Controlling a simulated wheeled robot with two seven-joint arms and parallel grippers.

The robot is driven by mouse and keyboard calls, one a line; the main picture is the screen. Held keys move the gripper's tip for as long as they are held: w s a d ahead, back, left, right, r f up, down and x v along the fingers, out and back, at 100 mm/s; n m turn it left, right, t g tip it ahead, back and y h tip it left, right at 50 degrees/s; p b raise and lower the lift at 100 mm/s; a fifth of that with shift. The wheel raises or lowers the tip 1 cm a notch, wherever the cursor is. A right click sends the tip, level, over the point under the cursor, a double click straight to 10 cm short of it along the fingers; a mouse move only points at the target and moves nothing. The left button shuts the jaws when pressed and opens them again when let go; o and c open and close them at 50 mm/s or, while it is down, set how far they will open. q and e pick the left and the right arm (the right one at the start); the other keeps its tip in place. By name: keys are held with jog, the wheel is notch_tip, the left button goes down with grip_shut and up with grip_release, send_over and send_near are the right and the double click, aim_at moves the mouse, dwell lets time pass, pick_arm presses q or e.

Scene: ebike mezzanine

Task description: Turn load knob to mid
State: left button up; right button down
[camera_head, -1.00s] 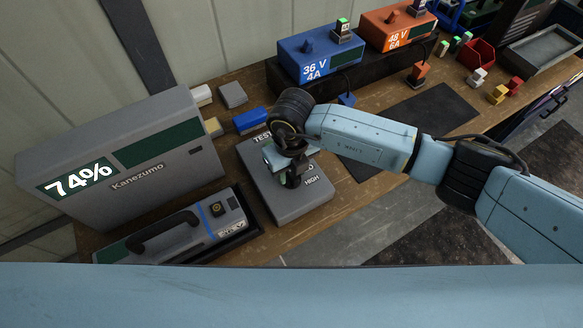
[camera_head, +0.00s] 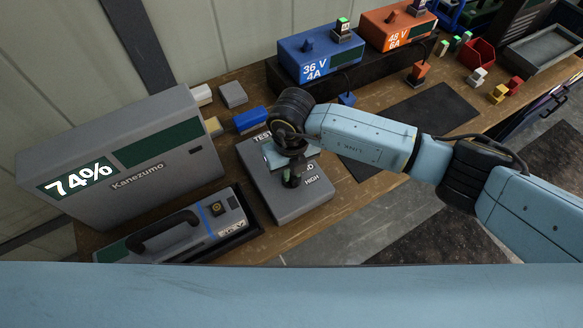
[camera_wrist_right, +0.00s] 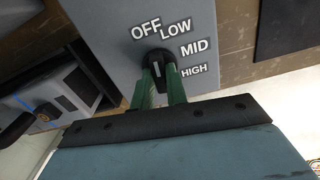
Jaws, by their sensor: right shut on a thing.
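The load knob (camera_wrist_right: 157,64) is black with a small pale mark. It sits on the grey load tester (camera_head: 258,190), beside the printed words OFF, LOW, MID and HIGH, which fan around it from top to right in the right wrist view. I cannot tell for sure which word the mark faces. My right gripper (camera_wrist_right: 160,82) is shut on the knob, one green finger on each side of it. In the head view my right gripper (camera_head: 291,181) reaches down onto the tester, hiding the knob and some lettering. My left gripper is not in view.
A large grey Kanezumo box (camera_head: 130,165) reading 74% and a battery pack with a black handle (camera_head: 170,232) stand left of the tester. Blue (camera_head: 318,52) and orange (camera_head: 397,27) chargers stand behind. A dark mat (camera_head: 420,120) lies clear to the right.

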jog(key=m, duration=0.3)
jog(key=shift+r, duration=0.1)
jog(key=m+p, duration=0.1)
jog(key=m, duration=0.3)
jog(key=m+p, duration=0.1)
jog(key=m, duration=0.2)
jog(key=shift+m, duration=0.3)
jog(key=shift+m+p, duration=0.5)
jog(key=shift+m, duration=1.4)
jog(key=c, duration=1.4)
grip_release()
